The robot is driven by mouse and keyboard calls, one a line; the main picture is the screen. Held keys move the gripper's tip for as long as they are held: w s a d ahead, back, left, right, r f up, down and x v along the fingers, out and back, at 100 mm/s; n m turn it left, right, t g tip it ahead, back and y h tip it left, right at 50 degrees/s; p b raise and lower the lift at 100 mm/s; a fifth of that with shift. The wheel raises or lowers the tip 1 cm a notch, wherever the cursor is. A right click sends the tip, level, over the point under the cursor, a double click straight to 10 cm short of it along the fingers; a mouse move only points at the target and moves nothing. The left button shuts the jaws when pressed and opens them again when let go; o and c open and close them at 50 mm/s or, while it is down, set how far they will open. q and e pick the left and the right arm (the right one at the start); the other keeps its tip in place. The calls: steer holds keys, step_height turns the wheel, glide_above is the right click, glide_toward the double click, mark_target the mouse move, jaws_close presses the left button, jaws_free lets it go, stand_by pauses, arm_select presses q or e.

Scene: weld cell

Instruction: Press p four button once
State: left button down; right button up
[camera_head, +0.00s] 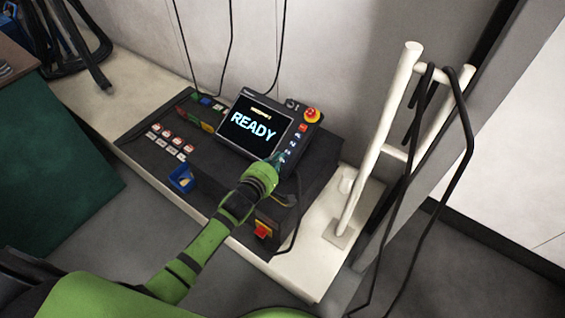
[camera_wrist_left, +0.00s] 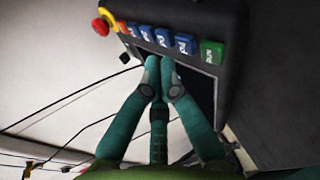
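The control pendant (camera_head: 255,122) stands tilted on the dark console, its screen showing READY. In the left wrist view a row of blue buttons runs between a red-orange button (camera_wrist_left: 121,26) and a green RUN button (camera_wrist_left: 211,51). The P4 button (camera_wrist_left: 185,44) is the last blue one, beside RUN. My left gripper (camera_head: 278,157) is at the lower right of the pendant; its teal fingertips (camera_wrist_left: 160,61) are together, empty, just below the last blue buttons. I cannot tell whether they touch the panel. My right gripper is not in view.
A red emergency-stop knob (camera_head: 311,115) sits at the pendant's upper right corner. The console (camera_head: 218,160) bears red-and-white switches, a blue bin (camera_head: 181,179) and a red-yellow switch (camera_head: 263,230). A white frame (camera_head: 375,150) with hanging black cables stands to the right.

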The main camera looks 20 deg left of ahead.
arm_select(q)
steer(key=shift+f, duration=0.15)
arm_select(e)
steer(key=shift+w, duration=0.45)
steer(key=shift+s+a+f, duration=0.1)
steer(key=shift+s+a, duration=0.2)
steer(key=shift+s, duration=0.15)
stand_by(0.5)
arm_select(q)
steer(key=shift+w+d+f+b, duration=0.1)
steer(key=shift+w+f+b, duration=0.15)
steer(key=shift+f+b, duration=0.15)
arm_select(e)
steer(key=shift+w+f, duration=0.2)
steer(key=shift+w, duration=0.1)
arm_select(q)
steer(key=shift+w+f, duration=0.1)
steer(key=shift+f, duration=0.15)
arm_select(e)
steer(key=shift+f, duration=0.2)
arm_select(q)
steer(key=shift+w+f+b, duration=0.1)
steer(key=shift+f+b, duration=0.05)
steer(key=shift+b, duration=0.15)
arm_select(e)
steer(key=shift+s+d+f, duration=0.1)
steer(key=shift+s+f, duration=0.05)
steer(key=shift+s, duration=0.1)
